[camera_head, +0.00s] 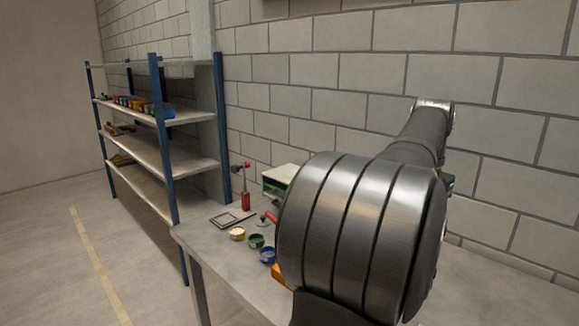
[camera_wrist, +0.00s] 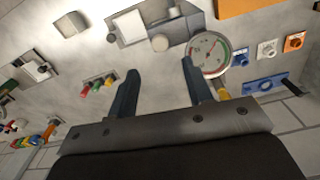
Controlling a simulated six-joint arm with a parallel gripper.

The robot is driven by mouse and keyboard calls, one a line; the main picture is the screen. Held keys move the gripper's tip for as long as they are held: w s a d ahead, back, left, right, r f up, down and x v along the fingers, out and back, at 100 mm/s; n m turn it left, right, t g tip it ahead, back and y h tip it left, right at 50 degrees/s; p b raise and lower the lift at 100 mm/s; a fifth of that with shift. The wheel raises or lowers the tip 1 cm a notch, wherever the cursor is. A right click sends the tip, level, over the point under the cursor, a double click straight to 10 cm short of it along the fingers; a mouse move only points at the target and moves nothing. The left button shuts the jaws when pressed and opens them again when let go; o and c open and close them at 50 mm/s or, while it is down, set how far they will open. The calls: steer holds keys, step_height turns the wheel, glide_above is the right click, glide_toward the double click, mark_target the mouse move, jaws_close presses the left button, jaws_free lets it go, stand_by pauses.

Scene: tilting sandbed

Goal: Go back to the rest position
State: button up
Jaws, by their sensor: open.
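My gripper (camera_wrist: 160,92) shows in the wrist view with its two dark fingers spread apart and nothing between them. It hangs over a grey work surface with small things on it. A round dial gauge (camera_wrist: 209,54) with a white face is just beyond the right finger. In the head view my own arm fills the middle and right, and the gripper is hidden behind it. No tilting sandbed can be made out in either view.
The grey table (camera_head: 204,255) carries small cups, including a blue one (camera_head: 267,256), a flat frame (camera_head: 232,218) and a red clamp-like tool (camera_head: 245,200). A blue-posted shelf (camera_head: 165,150) stands at left. A block wall (camera_head: 330,60) rises behind. The floor at left is clear.

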step_height(320, 180, down, 8)
steer(key=shift+f, duration=0.1)
stand_by(0.4)
step_height(320, 180, up, 18)
step_height(320, 180, down, 18)
steer(key=shift+r, duration=0.25)
steer(key=shift+f, duration=0.25)
steer(key=n, duration=0.9)
steer(key=shift+n, duration=0.3)
steer(key=shift+r, duration=1.85)
